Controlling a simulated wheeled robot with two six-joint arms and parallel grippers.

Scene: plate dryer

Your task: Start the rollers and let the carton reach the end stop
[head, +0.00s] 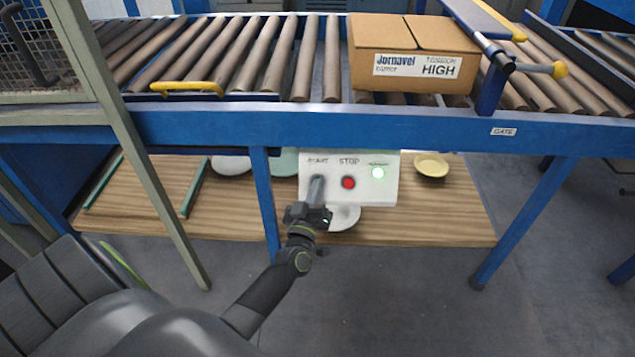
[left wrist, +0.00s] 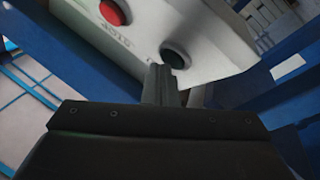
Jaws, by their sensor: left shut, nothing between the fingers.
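The brown carton (head: 418,75), labelled HIGH, sits on the brown rollers (head: 270,55) at the blue gate (head: 489,92). It appears close against the gate bar; I cannot tell if they touch. A white control box (head: 385,190) hangs under the conveyor's front rail. My left gripper (head: 317,186) is shut and empty in front of the START side. In the left wrist view its fingertips (left wrist: 160,72) are beside the dark round button (left wrist: 175,55); contact is unclear. My right gripper is not in view.
A yellow handle (head: 187,87) is on the conveyor's left front. A wire-mesh guard (head: 40,45) stands at left. A wooden shelf (head: 235,205) below holds several dishes, including a yellow bowl (head: 431,166). Blue legs (head: 525,220) flank the box.

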